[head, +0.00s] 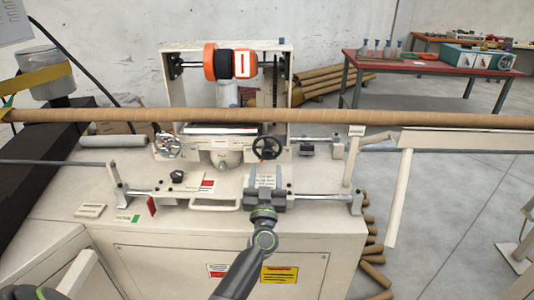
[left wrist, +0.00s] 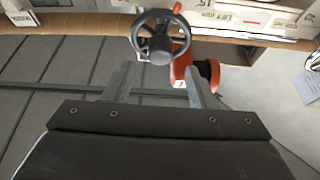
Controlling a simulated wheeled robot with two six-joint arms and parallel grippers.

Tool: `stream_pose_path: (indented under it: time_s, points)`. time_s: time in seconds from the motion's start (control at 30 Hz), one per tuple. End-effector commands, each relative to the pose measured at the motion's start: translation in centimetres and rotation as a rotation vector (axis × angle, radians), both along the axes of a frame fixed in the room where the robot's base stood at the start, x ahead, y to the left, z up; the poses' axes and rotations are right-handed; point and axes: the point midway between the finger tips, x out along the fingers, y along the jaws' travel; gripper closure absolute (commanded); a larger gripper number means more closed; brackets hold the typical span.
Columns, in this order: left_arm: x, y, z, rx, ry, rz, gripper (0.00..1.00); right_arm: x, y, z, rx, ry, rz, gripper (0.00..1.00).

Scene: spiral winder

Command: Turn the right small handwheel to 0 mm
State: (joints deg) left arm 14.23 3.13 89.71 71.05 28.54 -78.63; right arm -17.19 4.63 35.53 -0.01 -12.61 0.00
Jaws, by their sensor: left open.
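A black spoked handwheel (head: 267,147) stands at the right of the winder's middle carriage. It shows larger in the left wrist view (left wrist: 160,37), with a dark hub, spokes and a small crank handle near its rim. A shinier handwheel (head: 167,145) is on the carriage's left side. My left gripper (head: 265,174) is just in front of and below the black handwheel. In the left wrist view its two fingers (left wrist: 156,84) are apart with nothing between them, short of the wheel. No millimetre scale can be read. My right gripper is not seen.
A long brown cardboard tube (head: 330,119) runs across the machine behind the wheels. A rod with clamps (head: 320,197) crosses the machine's front top. An orange and black roller head (head: 228,63) stands behind. A red-topped table (head: 430,65) is at the back right.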

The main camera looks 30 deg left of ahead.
Motion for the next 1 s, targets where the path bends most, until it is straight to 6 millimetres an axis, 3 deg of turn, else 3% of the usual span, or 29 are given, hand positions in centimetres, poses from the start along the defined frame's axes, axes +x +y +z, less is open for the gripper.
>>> stream_pose_path:
  time_s: [0.1,0.3,0.73,1.0]
  points:
    - [2.1,0.9,1.0,0.002,-0.001,-0.001,0.49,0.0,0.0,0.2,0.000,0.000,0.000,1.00]
    - [4.3,2.0,1.9,0.002,0.000,0.001,0.49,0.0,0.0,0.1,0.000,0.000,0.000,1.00]
    - [5.0,2.3,2.2,0.000,0.001,0.000,0.49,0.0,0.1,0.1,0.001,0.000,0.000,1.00]
    - [5.0,2.3,2.2,0.000,0.000,0.000,0.84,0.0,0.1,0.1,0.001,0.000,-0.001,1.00]
